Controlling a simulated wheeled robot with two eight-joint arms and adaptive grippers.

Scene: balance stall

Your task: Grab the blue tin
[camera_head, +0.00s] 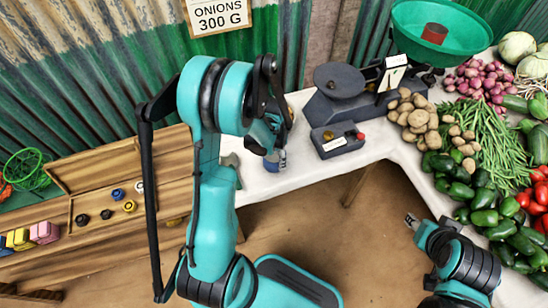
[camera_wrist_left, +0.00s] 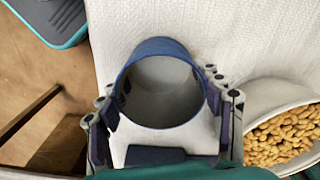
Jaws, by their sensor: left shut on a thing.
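The blue tin (camera_wrist_left: 160,80) is round and open at the top, with a grey inside that looks empty. It stands on the white cloth and also shows in the head view (camera_head: 276,160), partly hidden by my left gripper. My left gripper (camera_head: 268,143) reaches down over the table from above. In the left wrist view its fingers lie on both sides of the tin and are shut on it. My right gripper (camera_head: 412,221) is low at the right, apart from the tin; its fingers are too small to judge.
A bowl of nuts (camera_wrist_left: 285,130) stands close to the tin. A dark scale (camera_head: 345,100) with a green pan (camera_head: 440,35) and a weight box (camera_head: 337,140) stand to the right. Potatoes (camera_head: 412,115) and vegetables fill the right side. A wooden tray (camera_head: 100,175) lies left.

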